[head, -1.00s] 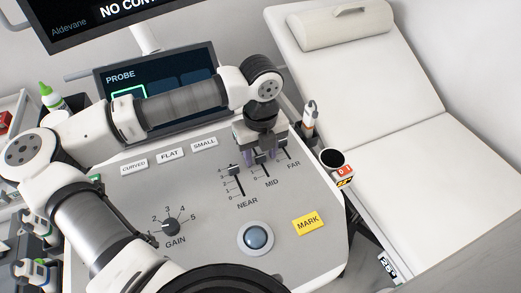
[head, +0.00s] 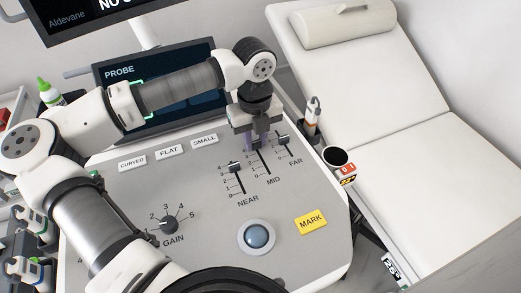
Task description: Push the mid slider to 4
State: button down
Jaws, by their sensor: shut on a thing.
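The control panel (head: 200,215) carries three slider tracks marked NEAR, MID and FAR. My gripper (head: 261,147) points down at the upper end of the mid slider's track (head: 265,163) and is shut on the mid slider's knob. The fingers mostly hide that knob and the top of its scale, so I cannot read its exact mark. The near slider's knob (head: 235,167) is at the top of its track, by the 4. The far slider's knob (head: 284,139) is near the top of its track, just right of my fingers.
The GAIN dial (head: 168,225), a trackball (head: 257,237) and a yellow MARK button (head: 310,222) are on the nearer panel. Beyond the right edge are a dark-topped cup (head: 336,158) and a probe (head: 313,112). The PROBE screen (head: 190,108) stands behind my arm.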

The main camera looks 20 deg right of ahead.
jog(key=shift+w+r, duration=0.1)
jog(key=shift+w, duration=0.2)
jog(key=c, duration=1.2)
grip_release()
jog(key=shift+w, duration=0.1)
notch_tip(320, 180, up, 14)
jog(key=b, duration=0.2)
